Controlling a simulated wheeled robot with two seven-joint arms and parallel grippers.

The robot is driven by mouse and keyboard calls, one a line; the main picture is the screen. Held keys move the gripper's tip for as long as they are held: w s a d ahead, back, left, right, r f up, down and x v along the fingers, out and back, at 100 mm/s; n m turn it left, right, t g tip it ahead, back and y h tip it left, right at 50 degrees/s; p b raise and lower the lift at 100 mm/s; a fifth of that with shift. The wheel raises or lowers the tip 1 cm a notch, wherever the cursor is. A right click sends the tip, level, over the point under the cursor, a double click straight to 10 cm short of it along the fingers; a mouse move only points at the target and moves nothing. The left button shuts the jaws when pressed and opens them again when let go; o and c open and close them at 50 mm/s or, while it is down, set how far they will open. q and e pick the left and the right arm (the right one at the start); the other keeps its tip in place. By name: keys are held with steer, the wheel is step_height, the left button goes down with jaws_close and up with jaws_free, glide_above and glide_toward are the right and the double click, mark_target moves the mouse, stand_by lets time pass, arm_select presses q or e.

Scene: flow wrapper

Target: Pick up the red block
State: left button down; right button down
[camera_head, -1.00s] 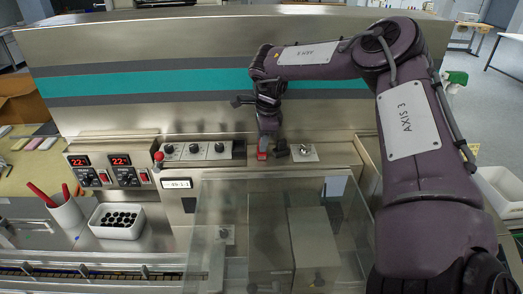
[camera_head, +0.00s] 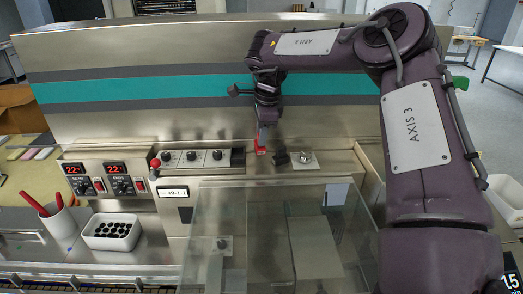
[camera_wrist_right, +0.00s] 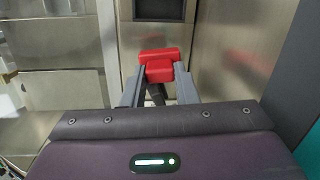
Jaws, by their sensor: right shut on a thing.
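The red block (camera_head: 260,147) is small and shows just below my right gripper (camera_head: 261,138) in the head view, in front of the machine's steel panel. In the right wrist view the red block (camera_wrist_right: 159,64) sits between the two grey fingers of my right gripper (camera_wrist_right: 159,82). The right gripper is shut on it. In the head view the block appears a little above the control ledge. My left gripper is in neither view.
A black knob (camera_head: 281,157) and a plate with a round switch (camera_head: 305,159) lie right of the block. A row of dials (camera_head: 194,158) is to the left. A clear cover (camera_head: 275,235) lies in front. A white tray (camera_head: 112,229) and a pen cup (camera_head: 58,219) stand at left.

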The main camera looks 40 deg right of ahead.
steer(key=shift+s+a+r+b, duration=0.2)
steer(key=shift+r+b, duration=0.1)
steer(key=shift+r, duration=0.25)
steer(key=shift+s+a+r+b, duration=0.1)
steer(key=shift+a+r+b, duration=0.15)
steer(key=shift+r, duration=0.3)
steer(key=s+a+b, duration=0.7)
steer(key=s+a, duration=0.4)
steer(key=s, duration=0.3)
steer(key=shift+s+a, duration=0.2)
steer(key=shift+a, duration=0.2)
steer(key=shift+r, duration=0.1)
